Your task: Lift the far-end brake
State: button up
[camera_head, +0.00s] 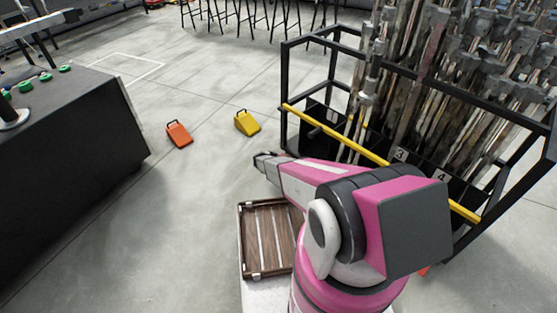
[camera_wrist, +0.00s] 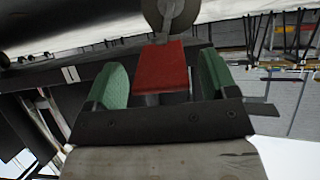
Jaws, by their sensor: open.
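The truck is a black-framed cart (camera_head: 284,90) packed with metal stands, at the right of the head view, with a yellow bar along its near side. In the wrist view a red brake pedal (camera_wrist: 176,66) sits beside a grey caster wheel (camera_wrist: 168,14). My gripper (camera_wrist: 158,82) is open, with one green fingertip on each side of the red pedal. Contact with the pedal cannot be told. In the head view my gripper (camera_head: 266,161) is low by the cart's far-left corner. That brake is hidden there behind my arm and gripper.
An orange wedge (camera_head: 179,135) and a yellow wedge (camera_head: 247,123) stand on the floor beyond my gripper. A wooden slatted tray (camera_head: 262,235) lies left of my arm. A dark counter (camera_head: 70,165) stands at the left. The floor between is clear.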

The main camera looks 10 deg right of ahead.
jog(key=v, duration=1)
jog(key=shift+s+a+r, duration=0.2)
jog(key=shift+a+r, duration=0.05)
jog(key=s+d+r+n+g+y, duration=0.1)
jog(key=s+d+r+g, duration=0.1)
jog(key=s+d+r, duration=0.3)
jog(key=s+r+n+g, duration=0.1)
jog(key=s+r, duration=0.2)
jog(key=r, duration=0.5)
jog(key=s+d+r+n+g+y, duration=0.1)
jog(key=s+d+r+g, duration=0.1)
jog(key=s+d+r, duration=0.3)
jog(key=s+a+r+n+g+y, duration=0.2)
jog(key=s+r+n+y, duration=0.6)
jog(key=s+r, duration=1)
notch_tip(320, 180, up, 3)
jog(key=shift+s+r, duration=0.2)
jog(key=shift+s, duration=0.15)
